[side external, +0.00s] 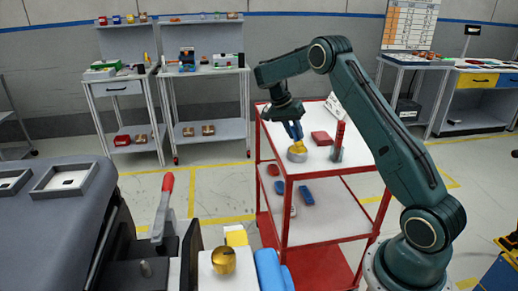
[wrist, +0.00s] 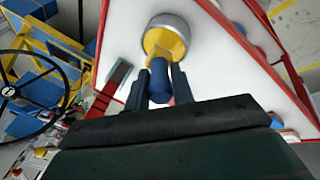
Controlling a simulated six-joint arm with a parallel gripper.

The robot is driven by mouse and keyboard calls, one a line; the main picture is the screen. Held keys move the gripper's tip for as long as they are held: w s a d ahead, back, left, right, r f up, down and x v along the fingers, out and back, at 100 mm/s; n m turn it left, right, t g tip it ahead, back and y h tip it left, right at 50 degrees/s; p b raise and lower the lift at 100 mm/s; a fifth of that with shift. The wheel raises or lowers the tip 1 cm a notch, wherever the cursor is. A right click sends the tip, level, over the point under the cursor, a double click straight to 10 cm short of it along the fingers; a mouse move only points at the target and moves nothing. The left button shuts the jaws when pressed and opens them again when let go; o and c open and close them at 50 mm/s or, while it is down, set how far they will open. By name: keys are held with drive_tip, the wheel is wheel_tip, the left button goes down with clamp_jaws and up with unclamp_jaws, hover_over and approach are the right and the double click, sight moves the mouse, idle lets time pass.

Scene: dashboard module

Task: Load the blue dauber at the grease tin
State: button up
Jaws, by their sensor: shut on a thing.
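My gripper (side external: 291,124) points down over the red trolley's white top and is shut on the blue dauber (wrist: 159,80). In the wrist view, my gripper (wrist: 158,84) has a finger on either side of the blue handle. The grease tin (side external: 297,156) is a short grey cylinder on the top shelf, directly below the dauber; it also shows in the wrist view (wrist: 185,22). Yellow shows at the dauber's lower end and inside the tin. The dauber's end is at the tin's mouth; I cannot tell how deep it reaches.
On the trolley (side external: 283,176) top, a red block (side external: 321,138) and a holder with a tall red item (side external: 339,142) stand right of the tin. Blue items (side external: 306,194) lie on the lower shelf. A brass-coloured knob (side external: 224,261) sits on the fixture in front.

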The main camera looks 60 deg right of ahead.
drive_tip(key=shift+r, duration=3.25)
drive_tip(key=shift+a, duration=0.2)
drive_tip(key=a+f+n+t, duration=0.3)
drive_tip(key=a+n, duration=0.5)
drive_tip(key=a, duration=0.7)
drive_tip(key=w+a+f+n+t+h, duration=0.1)
drive_tip(key=a+f+n+t, duration=0.2)
drive_tip(key=a, duration=1.1)
wheel_tip(320, 180, down, 3)
drive_tip(key=n, duration=0.6)
drive_tip(key=shift+w+a+f, duration=0.15)
drive_tip(key=shift+a+f, duration=0.05)
drive_tip(key=shift+a, duration=0.15)
